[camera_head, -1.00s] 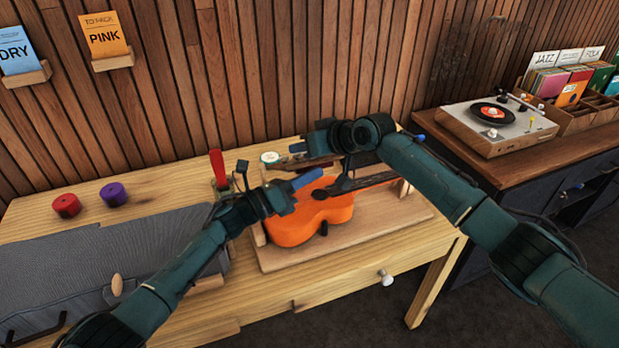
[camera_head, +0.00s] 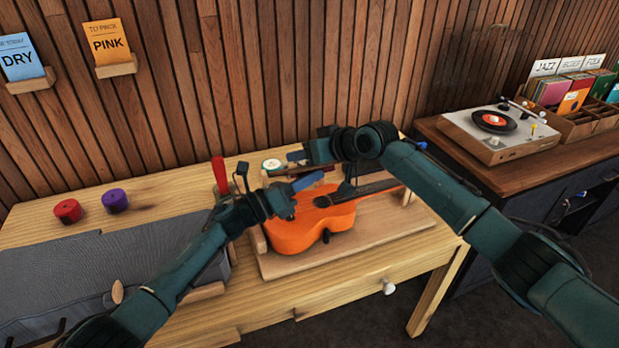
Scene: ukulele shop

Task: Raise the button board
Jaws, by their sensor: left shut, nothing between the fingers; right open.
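I cannot pick out a button board for sure. An orange ukulele (camera_head: 300,236) lies on a wooden board (camera_head: 335,265) with upright supports, on the pale wooden workbench (camera_head: 235,315). My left gripper (camera_head: 312,180) is shut and empty, its blue fingertips over the ukulele's body. It hides part of the ukulele. My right gripper (camera_head: 297,156) is open, reaching from the right behind the ukulele. Its blue tip shows near a round tin (camera_head: 271,166), and the rest of its jaws are partly hidden. The area behind the ukulele is cluttered and partly covered by my arms.
A red-handled tool (camera_head: 220,176) stands behind my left forearm. Red (camera_head: 67,210) and purple (camera_head: 115,200) spools sit at the back left. A record player (camera_head: 492,130) stands on the right cabinet.

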